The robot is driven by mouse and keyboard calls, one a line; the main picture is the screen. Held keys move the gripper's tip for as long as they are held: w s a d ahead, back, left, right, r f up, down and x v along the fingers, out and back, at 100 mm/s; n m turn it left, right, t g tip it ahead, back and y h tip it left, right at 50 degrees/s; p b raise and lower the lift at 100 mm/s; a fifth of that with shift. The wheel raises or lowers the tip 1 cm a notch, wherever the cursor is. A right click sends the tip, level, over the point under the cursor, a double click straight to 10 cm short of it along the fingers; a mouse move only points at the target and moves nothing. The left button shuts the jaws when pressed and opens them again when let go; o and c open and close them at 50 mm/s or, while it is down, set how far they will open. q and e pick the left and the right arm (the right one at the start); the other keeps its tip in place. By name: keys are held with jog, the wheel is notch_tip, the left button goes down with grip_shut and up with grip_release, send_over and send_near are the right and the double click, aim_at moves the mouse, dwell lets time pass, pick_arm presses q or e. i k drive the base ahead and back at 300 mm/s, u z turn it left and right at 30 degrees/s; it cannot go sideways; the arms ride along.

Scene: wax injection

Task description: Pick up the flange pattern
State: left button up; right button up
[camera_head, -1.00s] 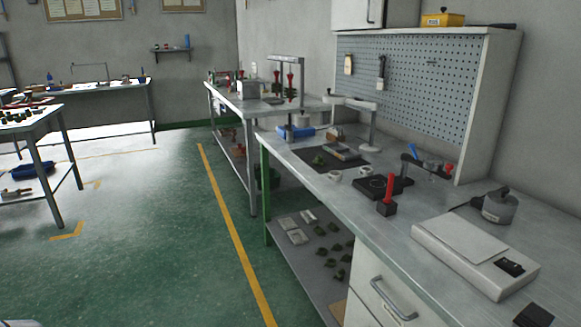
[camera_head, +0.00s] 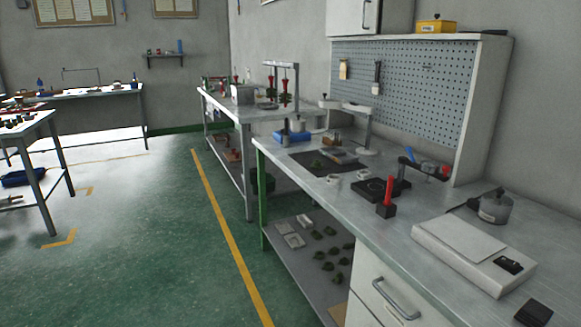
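Neither of my grippers shows in the head view. A small green piece (camera_head: 316,164) lies on the dark mat (camera_head: 300,168) on the near workbench. Several more dark green pieces (camera_head: 330,252) lie spread on the lower shelf (camera_head: 303,272) under that bench. They are too small to tell which of them, if any, is the flange pattern. Green parts (camera_head: 285,98) also show by the red-handled stand on the farther bench.
The near workbench (camera_head: 400,236) carries a flat white device (camera_head: 472,250), a black block with a red handle (camera_head: 387,198) and a lamp-like stand (camera_head: 366,130). A drawer cabinet (camera_head: 372,285) stands under its front. The green floor (camera_head: 150,240) to the left is open.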

aim_at(317, 165)
jog(key=u, duration=0.25)
jog(key=i, duration=0.8)
jog(key=u, duration=0.4)
jog(key=i, duration=1.9)
jog(key=z, duration=0.4)
